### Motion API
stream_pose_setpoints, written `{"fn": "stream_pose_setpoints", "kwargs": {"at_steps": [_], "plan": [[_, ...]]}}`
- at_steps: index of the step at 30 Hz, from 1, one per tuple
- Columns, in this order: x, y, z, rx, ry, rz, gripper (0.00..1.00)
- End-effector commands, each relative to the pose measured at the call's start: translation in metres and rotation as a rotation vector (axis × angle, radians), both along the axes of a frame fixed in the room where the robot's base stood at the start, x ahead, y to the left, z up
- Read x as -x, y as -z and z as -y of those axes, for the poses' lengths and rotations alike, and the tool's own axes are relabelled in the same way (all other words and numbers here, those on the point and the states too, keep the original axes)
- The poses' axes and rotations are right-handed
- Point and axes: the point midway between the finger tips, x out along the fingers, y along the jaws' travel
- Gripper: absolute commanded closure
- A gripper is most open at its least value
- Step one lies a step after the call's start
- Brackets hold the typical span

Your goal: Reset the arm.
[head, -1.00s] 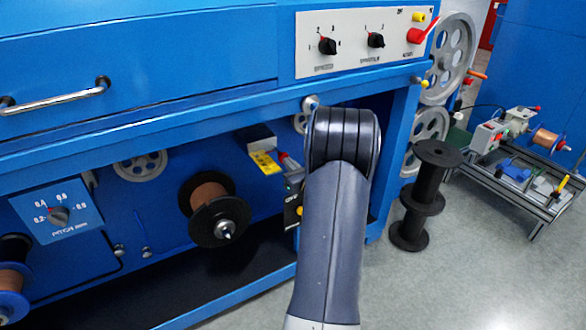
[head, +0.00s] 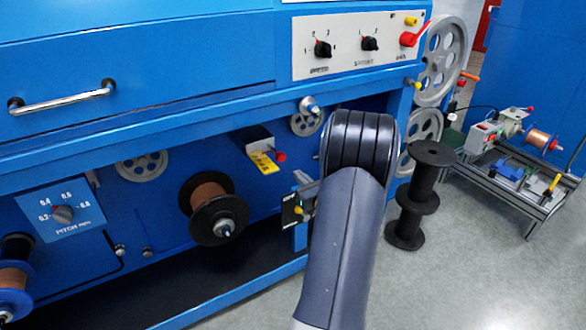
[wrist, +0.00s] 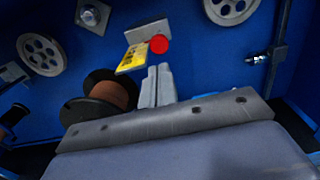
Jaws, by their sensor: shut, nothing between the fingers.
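My gripper (wrist: 157,88) shows in the wrist view with its two grey fingers together and nothing between them. In the head view the gripper is hidden; only my dark grey arm link and black joint show, in front of the blue machine (head: 150,130). In the wrist view the fingertips lie just below a red round knob (wrist: 159,44) and a yellow label plate (wrist: 132,57); I cannot tell how far apart they are in depth. The same yellow label (head: 263,162) and red knob (head: 281,156) show in the head view, left of my arm.
A copper-wound spool (head: 208,192) sits in the machine's lower bay, left of my arm. A tall black spool stand (head: 412,200) stands on the floor just right of my arm. A small bench rig (head: 515,165) is further right. Grey floor (head: 470,270) in front is clear.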

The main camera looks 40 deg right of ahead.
Motion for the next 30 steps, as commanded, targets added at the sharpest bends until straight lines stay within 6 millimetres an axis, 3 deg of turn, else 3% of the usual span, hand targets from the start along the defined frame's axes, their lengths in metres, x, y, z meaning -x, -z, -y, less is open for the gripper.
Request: {"fn": "stream_pose_setpoints", "kwargs": {"at_steps": [6, 12, 24, 30], "plan": [[0.039, -0.002, -0.008, -0.001, 0.004, -0.001, 1.00], [0.054, -0.001, -0.013, 0.000, 0.001, 0.000, 1.00], [0.054, 0.000, -0.013, 0.001, -0.001, 0.001, 1.00], [0.035, 0.001, -0.009, 0.003, -0.004, 0.000, 1.00]]}}
